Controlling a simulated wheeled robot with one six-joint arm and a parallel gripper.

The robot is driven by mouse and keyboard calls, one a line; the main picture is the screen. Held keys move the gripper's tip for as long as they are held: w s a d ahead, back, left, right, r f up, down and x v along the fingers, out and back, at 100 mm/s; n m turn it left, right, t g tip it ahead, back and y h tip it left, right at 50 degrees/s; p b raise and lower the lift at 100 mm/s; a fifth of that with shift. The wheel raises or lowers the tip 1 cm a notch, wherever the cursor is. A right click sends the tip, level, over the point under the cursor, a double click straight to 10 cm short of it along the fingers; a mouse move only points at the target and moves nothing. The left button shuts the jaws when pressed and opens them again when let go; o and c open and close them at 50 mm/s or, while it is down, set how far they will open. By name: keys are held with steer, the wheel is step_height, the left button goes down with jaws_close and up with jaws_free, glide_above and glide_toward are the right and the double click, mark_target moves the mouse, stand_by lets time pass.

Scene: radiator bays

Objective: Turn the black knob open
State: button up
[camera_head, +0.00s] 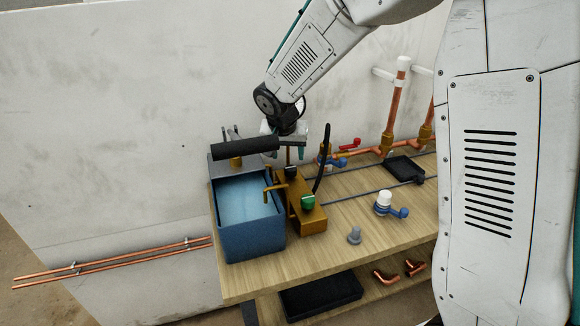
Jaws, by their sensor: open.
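The black knob (291,171) sits on top of a brass-coloured block (308,219) beside the blue basin. A green knob (308,201) sits on the same block, nearer the front. My gripper (286,148) hangs from the wrist just above and behind the black knob. Its fingers are small and partly hidden by a black cylinder (245,147); the jaws are open with nothing seen between them. I cannot tell whether a finger touches the knob.
A blue basin (249,246) of pale water stands at the bench's left end. A thin dark upright hose (325,160) rises right of the knob. A white-capped blue valve (384,199), a grey peg (354,235) and a black tray (405,170) occupy the wooden bench (345,253). Copper pipes (394,105) stand behind.

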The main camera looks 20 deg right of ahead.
mark_target(290, 168)
steer(key=x, duration=0.7)
steer(key=shift+d+f, duration=0.1)
steer(key=shift+f, duration=0.2)
steer(key=c, duration=1)
